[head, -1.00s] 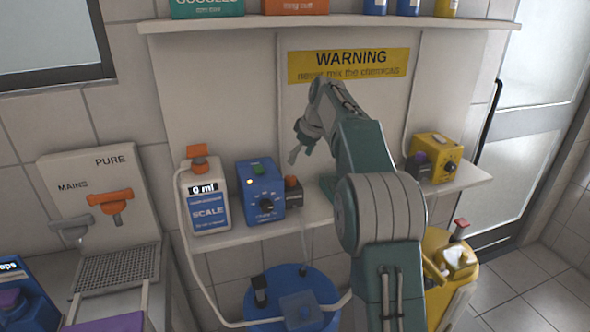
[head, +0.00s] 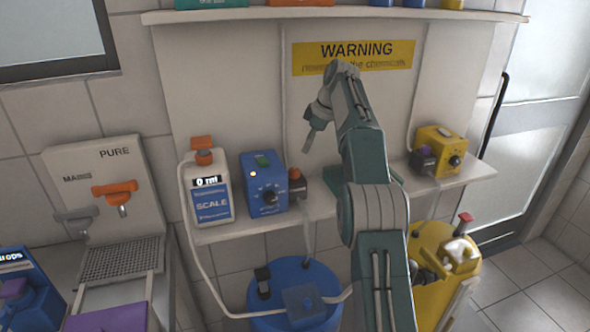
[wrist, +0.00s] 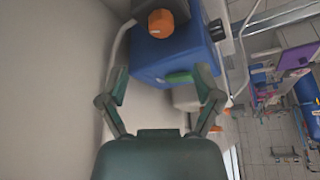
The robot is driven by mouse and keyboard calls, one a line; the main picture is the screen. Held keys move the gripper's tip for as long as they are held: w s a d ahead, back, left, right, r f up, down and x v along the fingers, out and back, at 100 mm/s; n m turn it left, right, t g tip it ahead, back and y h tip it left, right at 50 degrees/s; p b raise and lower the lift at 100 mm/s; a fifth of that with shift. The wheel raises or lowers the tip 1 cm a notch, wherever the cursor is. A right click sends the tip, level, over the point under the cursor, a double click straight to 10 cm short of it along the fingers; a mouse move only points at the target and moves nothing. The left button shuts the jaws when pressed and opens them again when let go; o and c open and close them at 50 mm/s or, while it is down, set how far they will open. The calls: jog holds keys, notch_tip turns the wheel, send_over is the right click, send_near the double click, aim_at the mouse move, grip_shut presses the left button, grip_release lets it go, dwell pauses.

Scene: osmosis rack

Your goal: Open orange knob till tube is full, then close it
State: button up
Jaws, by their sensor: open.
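An orange knob (head: 296,174) tops a small dark block on the shelf, beside the right side of a blue control box (head: 264,184) with a green button and black dial. A clear tube (head: 307,234) hangs below the block towards a blue drum (head: 293,296); its fill level is too small to tell. My gripper (head: 308,146) is in the air above the knob, apart from it. In the wrist view my gripper (wrist: 163,84) is open and empty, its fingers spread below the blue box (wrist: 172,56); the orange knob (wrist: 160,22) lies beyond the fingertips.
A white scale bottle (head: 210,192) reading 0 ml stands left on the shelf. A yellow box (head: 439,148) stands right, with a yellow drum (head: 440,262) below. An orange PURE tap (head: 115,189) is at far left. An upper shelf (head: 340,14) overhangs.

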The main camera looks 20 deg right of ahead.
aim_at(295, 169)
jog(key=x, duration=0.9)
jog(key=shift+f, duration=0.15)
jog(key=shift+c, duration=0.3)
jog(key=shift+s, duration=0.1)
jog(key=c, duration=1.1)
